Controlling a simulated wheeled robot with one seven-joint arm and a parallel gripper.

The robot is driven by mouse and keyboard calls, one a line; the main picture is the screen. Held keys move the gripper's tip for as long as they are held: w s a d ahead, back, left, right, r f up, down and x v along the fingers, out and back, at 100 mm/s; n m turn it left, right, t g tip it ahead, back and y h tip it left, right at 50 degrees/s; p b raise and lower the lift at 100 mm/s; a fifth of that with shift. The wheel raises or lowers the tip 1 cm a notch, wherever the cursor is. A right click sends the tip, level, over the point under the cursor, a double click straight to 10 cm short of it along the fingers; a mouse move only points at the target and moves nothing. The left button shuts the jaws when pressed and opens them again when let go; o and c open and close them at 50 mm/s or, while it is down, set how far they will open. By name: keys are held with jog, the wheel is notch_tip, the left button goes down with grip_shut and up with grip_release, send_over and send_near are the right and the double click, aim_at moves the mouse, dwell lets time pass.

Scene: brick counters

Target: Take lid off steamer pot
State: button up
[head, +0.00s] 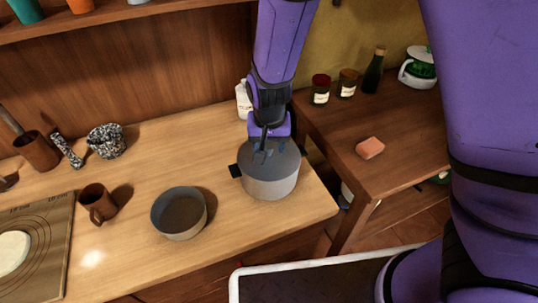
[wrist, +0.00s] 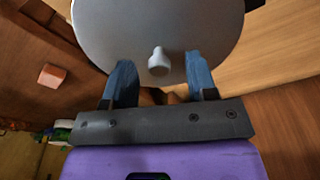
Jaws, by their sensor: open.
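The steamer pot (head: 271,184) is grey and stands on the light wooden counter with its lid (head: 285,160) on. My gripper (head: 266,150) is over the lid, pointing down. In the wrist view its two blue fingers (wrist: 160,75) are apart, one on each side of the knob, with gaps to it. I cannot tell how high the fingertips are above the lid. The arm and gripper hide the knob in the head view.
An open round pan (head: 179,232) and a brown mug (head: 97,203) stand to the left. A white bottle (head: 243,100) is behind the pot. The darker side table holds jars (head: 320,89) and a sponge (head: 370,148). Bare counter lies between pan and pot.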

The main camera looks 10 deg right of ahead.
jog(key=shift+w+f, duration=0.1)
jog(key=shift+f, duration=0.6)
jog(key=shift+c, duration=0.4)
grip_shut()
jog(key=shift+r, duration=0.2)
jog(key=shift+r, duration=0.55)
notch_tip(320, 180, up, 2)
jog(key=shift+r, duration=0.25)
jog(key=s+a, duration=0.2)
jog(key=s, duration=0.5)
jog(key=s+a+r, duration=0.1)
jog(key=s+a, duration=0.2)
jog(key=s, duration=0.5)
jog(key=shift+a, duration=0.2)
